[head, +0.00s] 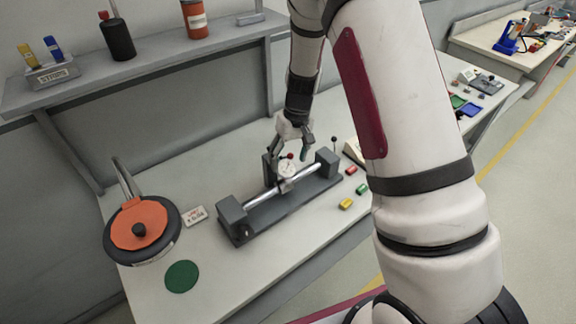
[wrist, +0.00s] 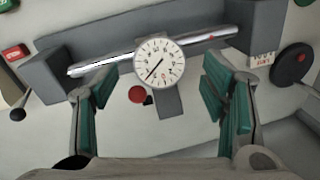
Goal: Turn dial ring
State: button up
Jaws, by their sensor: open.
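A white round dial gauge (wrist: 158,61) with black marks, a needle and a thin ring rim is face-on in the wrist view. It also shows in the head view (head: 288,170), at the metal rod of a grey bench fixture (head: 285,203). My gripper (wrist: 156,90) is open, with teal finger pads to the left and right below the dial in the wrist view. The pads look apart from the ring; nothing is between them in grip. In the head view my gripper (head: 291,150) points down just above the dial. A red ball knob (wrist: 137,94) shows below the dial's left side.
Small red, yellow and green blocks (head: 346,204) lie right of the fixture. A shelf (head: 150,67) with bottles stands behind. The fixture's end blocks flank the rod.

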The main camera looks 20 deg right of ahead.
aim_at(287, 168)
jog(key=shift+a+f, duration=0.15)
jog(key=shift+f, duration=0.7)
jog(key=shift+a+f, duration=0.1)
jog(key=shift+f, duration=0.75)
jog(key=c, duration=1.2)
jog(key=shift+o, duration=0.2)
jog(key=m+y, duration=0.1)
jog(key=m, duration=0.1)
jog(key=m+y+b, duration=0.1)
jog(key=shift+d+m, duration=0.2)
jog(key=shift+m, duration=0.2)
jog(key=m+y, duration=0.1)
jog(key=m, duration=0.1)
jog(key=m+t+y, duration=0.1)
jog(key=m+y, duration=0.1)
jog(key=m, duration=0.1)
jog(key=shift+s+t+p, duration=0.15)
jog(key=shift+t+p, duration=0.15)
jog(key=shift+m, duration=0.3)
